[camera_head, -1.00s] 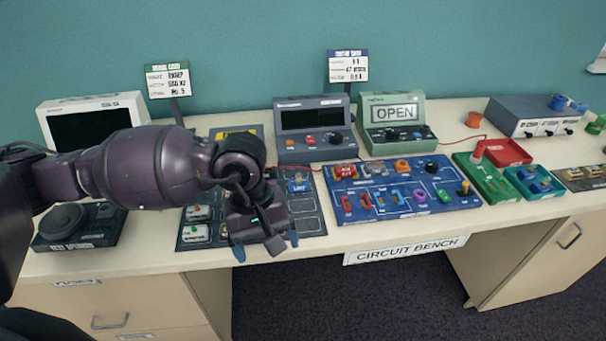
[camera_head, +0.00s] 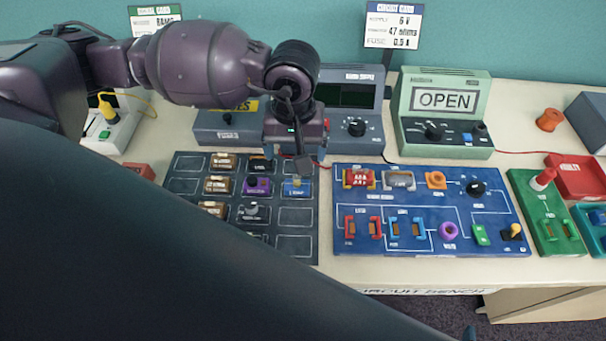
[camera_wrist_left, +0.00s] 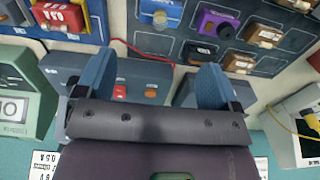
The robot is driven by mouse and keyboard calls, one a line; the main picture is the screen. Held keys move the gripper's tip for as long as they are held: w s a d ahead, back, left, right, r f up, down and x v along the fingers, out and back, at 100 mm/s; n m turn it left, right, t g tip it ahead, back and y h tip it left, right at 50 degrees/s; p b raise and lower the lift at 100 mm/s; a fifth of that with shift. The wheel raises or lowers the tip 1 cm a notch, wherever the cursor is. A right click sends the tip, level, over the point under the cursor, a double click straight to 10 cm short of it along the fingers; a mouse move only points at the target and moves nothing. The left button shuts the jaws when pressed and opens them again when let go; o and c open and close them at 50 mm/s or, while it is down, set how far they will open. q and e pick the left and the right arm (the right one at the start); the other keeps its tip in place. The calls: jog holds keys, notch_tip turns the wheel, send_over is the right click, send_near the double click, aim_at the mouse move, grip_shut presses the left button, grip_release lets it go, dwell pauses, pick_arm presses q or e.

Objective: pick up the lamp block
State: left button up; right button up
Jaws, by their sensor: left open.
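The lamp block (camera_head: 297,188) is a small blue block with a pale bulb on top. It sits in the right column of the dark parts tray (camera_head: 296,244). In the left wrist view the lamp block (camera_wrist_left: 161,14) shows at the top edge, partly cut off, beyond the fingertips. My left gripper (camera_head: 297,155) is above the far edge of the tray, just behind the lamp block, pointing down. Its two blue fingers are apart with nothing between them, as the left wrist view (camera_wrist_left: 156,64) also shows.
The blue circuit board (camera_head: 430,247) lies close on the right. The grey meter box (camera_head: 370,140) and green OPEN box (camera_head: 445,110) stand behind. A red cable runs near the gripper.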

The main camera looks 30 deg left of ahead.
aim_at(297, 178)
pick_arm(q)
jog(key=f, duration=0.3)
jog(key=shift+s+f, duration=0.2)
jog(key=shift+f, duration=0.35)
jog(key=shift+w+d+f, duration=0.1)
jog(key=shift+d+f, duration=0.05)
jog(key=shift+f, duration=2.55)
pick_arm(e)
jog(key=shift+w+r, duration=0.1)
jog(key=shift+r, duration=0.4)
pick_arm(q)
jog(key=shift+c, duration=0.4)
jog(key=c, duration=0.7)
jog(key=shift+c, duration=1.2)
pick_arm(e)
jog(key=shift+s+d+f, duration=0.1)
jog(key=shift+s+f, duration=0.35)
jog(key=shift+s, duration=0.1)
pick_arm(q)
jog(key=shift+r, duration=0.1)
